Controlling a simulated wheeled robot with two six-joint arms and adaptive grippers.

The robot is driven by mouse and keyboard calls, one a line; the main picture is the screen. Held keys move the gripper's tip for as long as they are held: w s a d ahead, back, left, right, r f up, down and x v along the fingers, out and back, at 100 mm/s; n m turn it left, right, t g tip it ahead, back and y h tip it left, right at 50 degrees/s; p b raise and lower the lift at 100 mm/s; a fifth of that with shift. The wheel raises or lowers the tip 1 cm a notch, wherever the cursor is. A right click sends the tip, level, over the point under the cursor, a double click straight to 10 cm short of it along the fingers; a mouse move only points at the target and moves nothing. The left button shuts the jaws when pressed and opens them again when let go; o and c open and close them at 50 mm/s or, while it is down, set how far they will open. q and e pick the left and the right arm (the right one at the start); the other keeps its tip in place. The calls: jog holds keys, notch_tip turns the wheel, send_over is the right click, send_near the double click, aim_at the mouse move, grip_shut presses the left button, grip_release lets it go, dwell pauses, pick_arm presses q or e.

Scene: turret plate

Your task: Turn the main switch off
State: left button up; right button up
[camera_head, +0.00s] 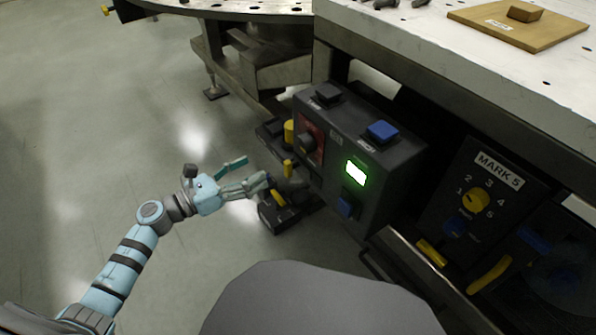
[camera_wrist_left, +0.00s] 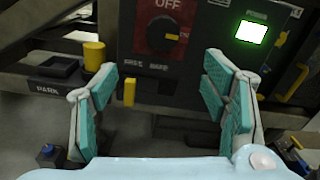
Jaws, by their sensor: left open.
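The main switch is a black rotary knob (camera_wrist_left: 163,35) with a yellow pointer mark on a red plate (camera_wrist_left: 187,62). The word OFF is printed above the knob, and the yellow mark is at its right side. In the head view the knob (camera_head: 307,141) sits on the left face of a dark control box (camera_head: 375,150). My left gripper (camera_head: 254,172) is open and empty, in front of that face and apart from it. In the left wrist view its teal-padded fingers (camera_wrist_left: 157,85) are spread wide, below and to either side of the knob. My right gripper is not in view.
A green lit window (camera_head: 355,172) and a blue button (camera_head: 382,131) are on the box. A yellow lever (camera_wrist_left: 129,92) and a yellow cylinder (camera_wrist_left: 94,56) by the PARK label are close to the left fingers. A MARK 5 dial panel (camera_head: 481,190) is at right. Floor at left is clear.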

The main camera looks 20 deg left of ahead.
aim_at(299, 146)
pick_arm(q)
jog(key=b+x, duration=0.1)
jog(key=x, duration=1.2)
jog(key=shift+d+r, duration=0.15)
jog(key=shift+r, duration=0.05)
jog(key=shift+w+d, duration=0.35)
jog(key=shift+w, duration=0.05)
jog(key=shift+r, duration=0.1)
jog(key=c, duration=1.2)
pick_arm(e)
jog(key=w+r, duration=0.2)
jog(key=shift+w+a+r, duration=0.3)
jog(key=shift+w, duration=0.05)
